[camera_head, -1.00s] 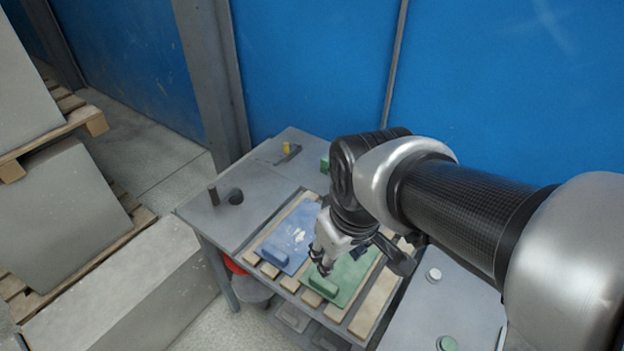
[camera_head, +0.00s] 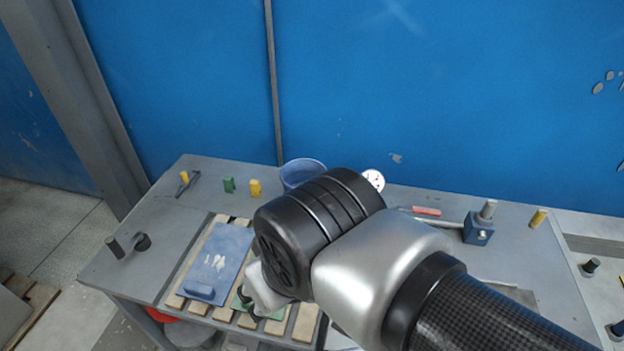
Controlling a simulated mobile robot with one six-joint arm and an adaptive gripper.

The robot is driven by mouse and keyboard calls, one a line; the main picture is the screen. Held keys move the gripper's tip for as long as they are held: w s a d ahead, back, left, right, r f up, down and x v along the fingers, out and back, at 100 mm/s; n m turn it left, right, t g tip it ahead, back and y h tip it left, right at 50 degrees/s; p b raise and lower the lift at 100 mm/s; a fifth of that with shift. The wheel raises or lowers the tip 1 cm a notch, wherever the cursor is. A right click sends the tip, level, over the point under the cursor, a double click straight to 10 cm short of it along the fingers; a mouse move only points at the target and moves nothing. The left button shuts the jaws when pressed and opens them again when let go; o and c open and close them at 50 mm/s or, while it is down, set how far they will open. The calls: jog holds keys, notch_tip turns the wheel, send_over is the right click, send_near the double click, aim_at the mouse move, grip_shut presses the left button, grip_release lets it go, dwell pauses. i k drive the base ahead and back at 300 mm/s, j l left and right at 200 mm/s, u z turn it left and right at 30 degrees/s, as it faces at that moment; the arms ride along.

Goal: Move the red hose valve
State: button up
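A small red bar-shaped piece (camera_head: 427,211) lies at the back of the grey table, right of the round white dial gauge. I cannot tell whether it is part of the red hose valve, and no other valve shape is clear. My gripper (camera_head: 250,311) is low over the wooden slats, right of the blue float board (camera_head: 218,262). My own wrist and arm hide most of it and much of the table's middle. Its fingers are too hidden to tell whether they are open or shut.
A blue bucket (camera_head: 303,172), a dial gauge (camera_head: 374,179), a blue block with a metal cylinder (camera_head: 478,231) and small yellow and green blocks stand along the back. A red object (camera_head: 161,315) is below the table. The table's left part is mostly clear.

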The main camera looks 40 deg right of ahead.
aim_at(430, 212)
jog(key=z, duration=2.05)
